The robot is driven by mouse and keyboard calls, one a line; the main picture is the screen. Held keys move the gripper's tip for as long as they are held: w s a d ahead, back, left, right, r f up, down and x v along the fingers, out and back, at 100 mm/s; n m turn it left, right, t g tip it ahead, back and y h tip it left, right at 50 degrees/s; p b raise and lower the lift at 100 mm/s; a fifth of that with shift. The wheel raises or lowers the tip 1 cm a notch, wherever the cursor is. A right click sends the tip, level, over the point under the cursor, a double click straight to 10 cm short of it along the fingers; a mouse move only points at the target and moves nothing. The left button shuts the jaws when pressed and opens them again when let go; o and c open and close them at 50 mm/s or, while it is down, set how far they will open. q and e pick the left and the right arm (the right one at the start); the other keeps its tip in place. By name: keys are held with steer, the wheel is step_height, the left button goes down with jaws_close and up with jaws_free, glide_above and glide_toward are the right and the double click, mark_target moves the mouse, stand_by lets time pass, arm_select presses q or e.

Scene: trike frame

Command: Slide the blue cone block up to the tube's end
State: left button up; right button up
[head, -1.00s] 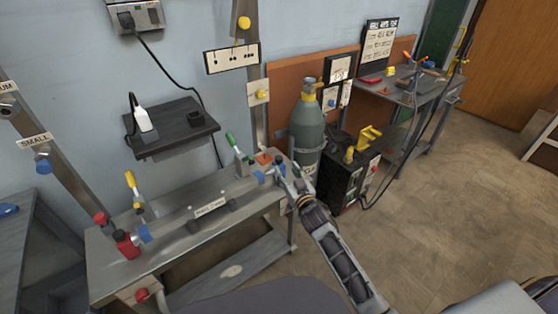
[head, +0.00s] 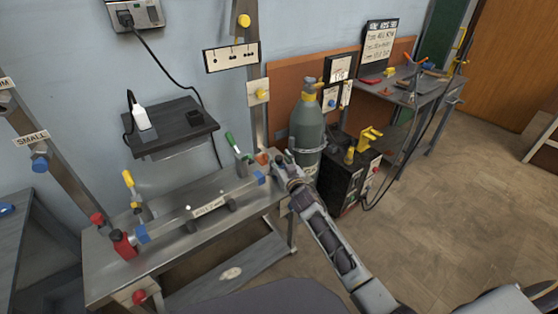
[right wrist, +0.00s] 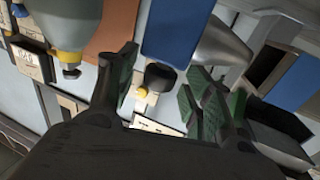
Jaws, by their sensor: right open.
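The blue cone block (right wrist: 172,30) shows at the top of the right wrist view as a flat blue face, with a grey cone (right wrist: 220,48) beside it. In the head view my right gripper hides most or all of it. The grey tube (head: 205,208) lies along the steel bench, with a blue piece (head: 260,177) at its right end and another (head: 142,233) at its left. My right gripper (head: 281,167) is just right of the tube's right end. Its green-padded fingers are open in the right wrist view (right wrist: 160,72); contact with the block cannot be told. My left gripper is out of view.
A red block (head: 123,246) stands at the bench's left end. A green-handled clamp (head: 234,148) and an orange piece (head: 262,158) are behind the tube's right end. A gas cylinder (head: 306,125) and a black machine (head: 345,175) stand close behind my right arm.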

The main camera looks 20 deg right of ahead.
steer(key=shift+w, duration=0.4)
jaws_close()
